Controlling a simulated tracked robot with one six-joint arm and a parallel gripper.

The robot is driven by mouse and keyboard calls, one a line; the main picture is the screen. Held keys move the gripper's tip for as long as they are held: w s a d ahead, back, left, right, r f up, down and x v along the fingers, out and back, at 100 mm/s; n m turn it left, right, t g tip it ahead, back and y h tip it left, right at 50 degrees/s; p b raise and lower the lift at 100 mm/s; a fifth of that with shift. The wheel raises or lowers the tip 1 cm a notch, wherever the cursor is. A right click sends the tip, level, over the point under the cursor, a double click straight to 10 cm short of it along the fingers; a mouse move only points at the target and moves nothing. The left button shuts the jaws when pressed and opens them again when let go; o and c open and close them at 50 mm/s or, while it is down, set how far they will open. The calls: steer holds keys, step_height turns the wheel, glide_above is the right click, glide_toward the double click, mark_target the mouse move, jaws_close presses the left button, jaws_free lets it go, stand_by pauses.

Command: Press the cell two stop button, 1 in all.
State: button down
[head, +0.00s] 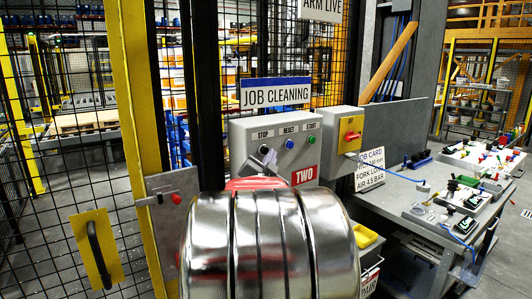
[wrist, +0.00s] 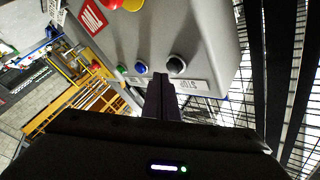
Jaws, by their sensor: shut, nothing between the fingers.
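The grey control box (head: 240,135) carries a red TWO plate (head: 305,175) and a row of labelled buttons. The stop button (wrist: 175,64) is black and round, with its STOP label (wrist: 187,86) upside down beside it in the wrist view. The reset button (wrist: 141,68) is blue and the start button (wrist: 121,70) is green. My gripper (wrist: 161,78) is shut and empty, its tips close to the stop button and slightly left of it in the wrist view. Whether they touch it, I cannot tell. In the head view my gripper (head: 267,158) partly covers the stop button's area.
A grey box with a yellow-backed red switch (head: 352,137) stands right of the control box. A mesh fence and yellow post (head: 134,90) stand left. A workbench (head: 420,195) with small parts is at right.

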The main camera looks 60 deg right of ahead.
steer(key=shift+w+d, duration=0.2)
steer(key=shift+w, duration=0.15)
steer(key=shift+w+d, duration=0.15)
steer(key=shift+w, duration=0.3)
stand_by(1.0)
steer(key=shift+s, duration=0.15)
steer(key=shift+s+a, duration=0.4)
steer(key=shift+s, duration=0.3)
steer(key=s, duration=0.1)
steer(key=s+a, duration=0.1)
steer(key=s, duration=0.1)
steer(key=s+a, duration=0.1)
steer(key=shift+s+a, duration=0.15)
steer(key=shift+s, duration=0.1)
stand_by(0.5)
stand_by(0.9)
